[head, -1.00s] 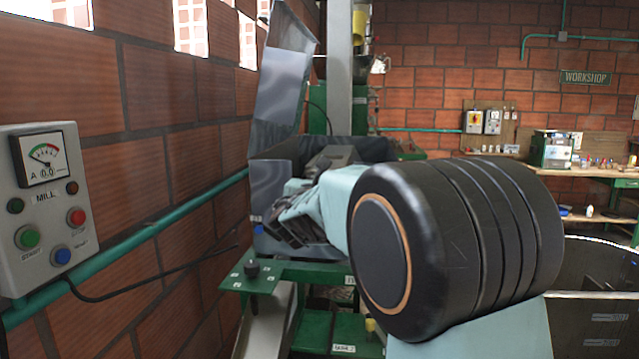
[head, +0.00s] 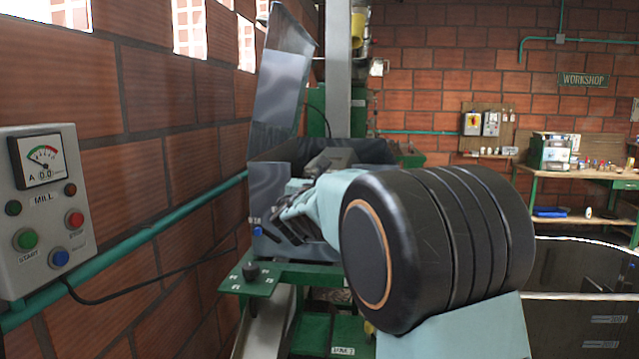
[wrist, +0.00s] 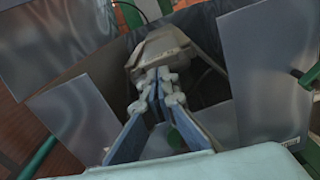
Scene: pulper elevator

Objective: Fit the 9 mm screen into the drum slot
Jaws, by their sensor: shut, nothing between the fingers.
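My gripper (head: 292,212) is shut and empty, reaching into the open grey metal housing (head: 268,190) of the mill. In the wrist view my gripper (wrist: 159,80) has its blue-grey fingers together. A grey blocky part (wrist: 163,48) lies just beyond the fingertips; I cannot tell whether they touch it. It also shows inside the housing in the head view (head: 333,158). I cannot make out the 9 mm screen for certain, and the drum slot is not clearly visible. My arm hides part of the housing.
A tall grey panel (head: 281,80) stands up at the housing's left. Grey sheet walls (wrist: 272,75) flank my gripper in the wrist view. A green plate with a black knob (head: 251,271) is below. The MILL control box (head: 42,210) is on the left brick wall.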

